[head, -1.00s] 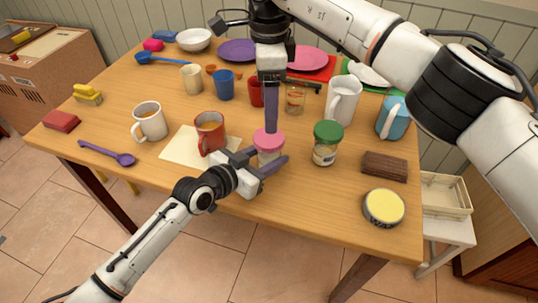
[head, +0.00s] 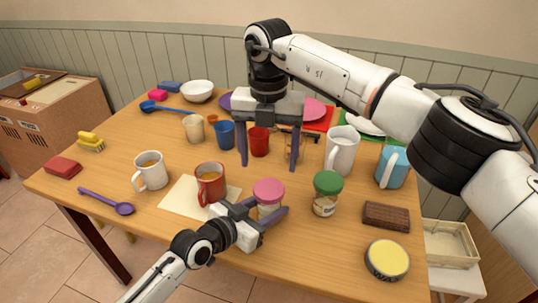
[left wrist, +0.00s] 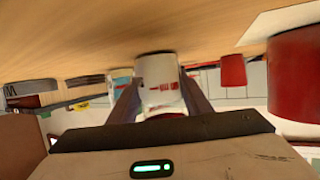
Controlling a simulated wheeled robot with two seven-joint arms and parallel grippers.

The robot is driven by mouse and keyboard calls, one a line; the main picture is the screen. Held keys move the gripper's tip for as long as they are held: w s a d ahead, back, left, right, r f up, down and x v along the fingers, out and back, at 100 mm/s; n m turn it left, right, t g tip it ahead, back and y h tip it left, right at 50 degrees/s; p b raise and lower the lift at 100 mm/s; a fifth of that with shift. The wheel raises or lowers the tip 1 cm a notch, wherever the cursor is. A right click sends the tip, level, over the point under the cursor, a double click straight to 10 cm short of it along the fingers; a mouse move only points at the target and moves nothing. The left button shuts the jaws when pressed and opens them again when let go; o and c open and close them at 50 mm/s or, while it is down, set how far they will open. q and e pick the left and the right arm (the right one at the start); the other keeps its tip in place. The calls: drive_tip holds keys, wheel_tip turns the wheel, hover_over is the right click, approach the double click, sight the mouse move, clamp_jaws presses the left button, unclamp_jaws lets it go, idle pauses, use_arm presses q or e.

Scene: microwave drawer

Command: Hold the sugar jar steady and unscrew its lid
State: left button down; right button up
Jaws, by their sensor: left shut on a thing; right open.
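The sugar jar, a small clear jar with a pink lid (head: 268,190), stands near the table's front edge. My left gripper (head: 268,217) is shut around its body from the left and front. In the left wrist view the jar's white label with red print (left wrist: 160,85) shows between the two fingers. The lid sits on the jar. My right gripper (head: 268,165) points down, open and empty, its two fingers spread to either side above the lid and apart from it.
A green-lidded jar (head: 327,190) stands just right of the sugar jar, and a red mug (head: 210,187) just left on a paper sheet. A red cup (head: 259,142) and a glass stand behind. A brown block (head: 386,217) and yellow-topped tin (head: 387,260) lie to the right.

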sight(269, 188)
drive_tip(key=m, duration=0.4)
drive_tip(key=shift+m, duration=0.3)
drive_tip(key=m, duration=1)
drive_tip(key=shift+m, duration=0.3)
drive_tip(key=m, duration=0.4)
drive_tip(key=shift+m, duration=0.3)
drive_tip(key=shift+f, duration=4)
